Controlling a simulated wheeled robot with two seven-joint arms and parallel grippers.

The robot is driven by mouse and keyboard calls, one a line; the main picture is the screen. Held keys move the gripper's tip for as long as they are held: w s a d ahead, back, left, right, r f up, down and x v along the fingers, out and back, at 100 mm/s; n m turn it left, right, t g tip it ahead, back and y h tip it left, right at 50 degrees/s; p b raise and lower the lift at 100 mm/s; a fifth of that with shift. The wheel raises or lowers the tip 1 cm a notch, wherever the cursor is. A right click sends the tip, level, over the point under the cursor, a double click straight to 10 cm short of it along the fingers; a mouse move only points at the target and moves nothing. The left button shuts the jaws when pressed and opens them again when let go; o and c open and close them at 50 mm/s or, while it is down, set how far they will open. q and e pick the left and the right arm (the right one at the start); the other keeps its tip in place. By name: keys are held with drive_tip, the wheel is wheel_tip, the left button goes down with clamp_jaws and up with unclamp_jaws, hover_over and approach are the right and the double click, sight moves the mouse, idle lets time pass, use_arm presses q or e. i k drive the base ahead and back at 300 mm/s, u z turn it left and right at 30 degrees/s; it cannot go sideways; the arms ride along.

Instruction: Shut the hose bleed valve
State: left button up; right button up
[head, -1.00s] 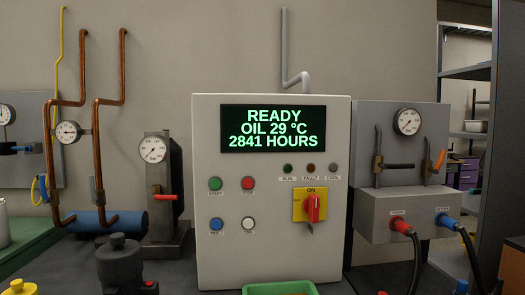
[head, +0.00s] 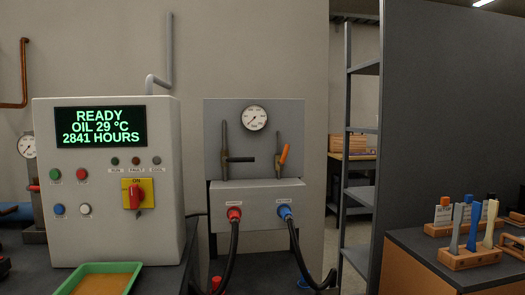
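A grey hose panel (head: 215,130) stands right of the control cabinet, with a round gauge (head: 254,118) at its top. Below the gauge are two valves on upright pipes. The left one has a black lever (head: 240,159) lying level and pointing right. The right one has an orange lever (head: 284,154) tilted near upright, roughly along its pipe. I cannot read a label that says which is the bleed valve. A red hose coupling (head: 234,214) and a blue hose coupling (head: 285,212) sit on the box below, each with a black hose. Neither gripper is in view.
The control cabinet (head: 110,220) shows READY, with a red switch on a yellow plate (head: 137,194). A green tray (head: 130,268) lies before it. A metal shelf (head: 347,150) and dark partition (head: 450,110) stand right. A wooden bench (head: 440,255) holds tool blocks.

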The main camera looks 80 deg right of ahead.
sight(281, 163)
drive_tip(key=z, duration=1.8)
